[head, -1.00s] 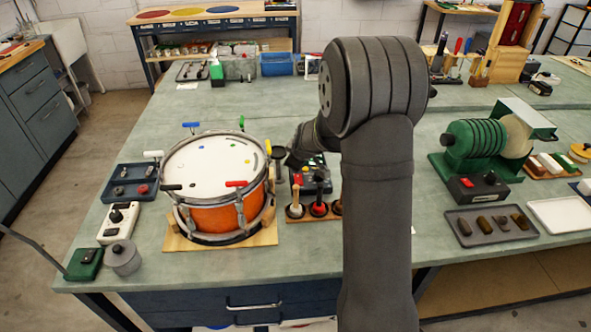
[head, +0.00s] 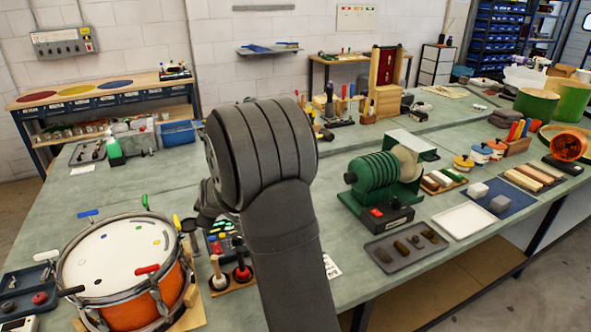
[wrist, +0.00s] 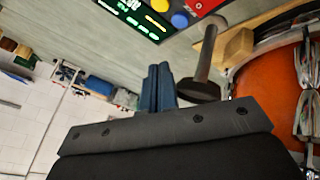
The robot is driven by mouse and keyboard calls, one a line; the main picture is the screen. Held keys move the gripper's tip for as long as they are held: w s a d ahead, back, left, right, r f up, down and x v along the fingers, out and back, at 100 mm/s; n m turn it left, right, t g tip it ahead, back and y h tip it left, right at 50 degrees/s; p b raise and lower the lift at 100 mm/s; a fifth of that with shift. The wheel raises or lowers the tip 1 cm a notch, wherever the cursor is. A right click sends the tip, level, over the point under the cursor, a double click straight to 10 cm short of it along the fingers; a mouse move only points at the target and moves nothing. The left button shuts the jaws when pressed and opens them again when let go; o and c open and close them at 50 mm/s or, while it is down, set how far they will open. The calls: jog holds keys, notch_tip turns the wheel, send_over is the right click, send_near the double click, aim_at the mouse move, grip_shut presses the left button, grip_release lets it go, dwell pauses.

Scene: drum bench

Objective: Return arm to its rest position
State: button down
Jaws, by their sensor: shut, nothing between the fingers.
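My arm (head: 265,150) stands in the middle of the head view, bent, with its lower end behind its own joint. My gripper shows in the wrist view (wrist: 158,88) with its two bluish fingers together and nothing between them. In that view it is close to a dark flared post (wrist: 205,65); I cannot tell whether they touch. The orange drum (head: 130,270), with coloured marks on its white head and coloured handles around its rim, sits left of my arm. Its orange shell shows at the right of the wrist view (wrist: 265,85).
A rack of handled tools (head: 230,280) and a panel with a lit display (wrist: 125,15) are close to the gripper. A green ribbed machine (head: 375,175), a grey tray (head: 405,248) and a white tray (head: 462,220) stand to the right. Bare bench lies behind the drum.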

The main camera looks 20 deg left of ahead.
jog(key=shift+f, duration=0.5)
notch_tip(320, 180, up, 6)
jog(key=shift+f, duration=0.25)
